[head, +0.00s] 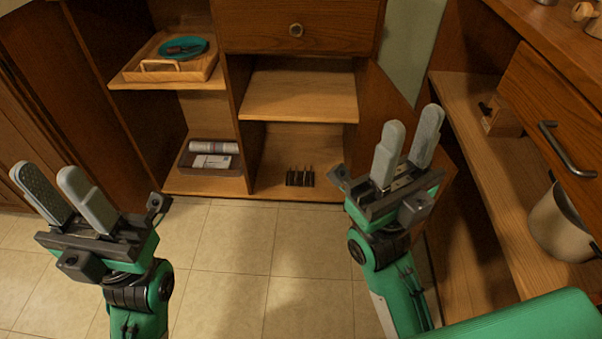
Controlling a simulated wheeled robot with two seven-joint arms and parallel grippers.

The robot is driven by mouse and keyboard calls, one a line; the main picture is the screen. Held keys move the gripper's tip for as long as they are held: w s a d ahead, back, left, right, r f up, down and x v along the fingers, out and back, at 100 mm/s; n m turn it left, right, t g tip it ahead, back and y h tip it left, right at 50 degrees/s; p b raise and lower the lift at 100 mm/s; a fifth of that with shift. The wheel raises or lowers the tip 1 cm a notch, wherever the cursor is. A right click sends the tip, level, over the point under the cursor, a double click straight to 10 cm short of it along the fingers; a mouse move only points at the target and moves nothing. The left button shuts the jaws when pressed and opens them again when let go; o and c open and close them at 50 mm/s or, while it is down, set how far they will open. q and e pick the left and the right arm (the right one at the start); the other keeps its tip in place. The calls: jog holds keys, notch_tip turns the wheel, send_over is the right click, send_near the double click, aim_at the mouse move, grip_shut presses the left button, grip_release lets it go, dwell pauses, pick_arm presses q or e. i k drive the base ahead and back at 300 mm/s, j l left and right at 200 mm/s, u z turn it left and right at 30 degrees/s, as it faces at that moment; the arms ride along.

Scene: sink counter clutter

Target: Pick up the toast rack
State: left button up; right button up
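A small dark rack with several upright dividers, which looks like the toast rack (300,177), stands on the bottom shelf of the open cabinet, near its front edge. My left gripper (46,176) is at the left, open and empty, well apart from the rack. My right gripper (414,121) is right of the rack in the picture, also open and empty, with its fingers pointing up the picture. Neither gripper touches the rack.
A wooden tray (167,71) with a teal plate (184,48) sits on the upper left shelf. A dark bin (210,171) is left of the rack. The middle shelf (300,97) above the rack is empty. A pale pot (562,225) stands at the right. The tiled floor (240,240) is clear.

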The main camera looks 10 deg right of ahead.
aim_at(300, 174)
jog(key=j+z, duration=0.2)
jog(key=j, duration=0.15)
jog(key=i+j+z, duration=0.2)
jog(key=j, duration=0.2)
jog(key=z, duration=0.4)
jog(key=i+l+z, duration=0.1)
jog(key=z, duration=0.65)
jog(key=i, duration=0.3)
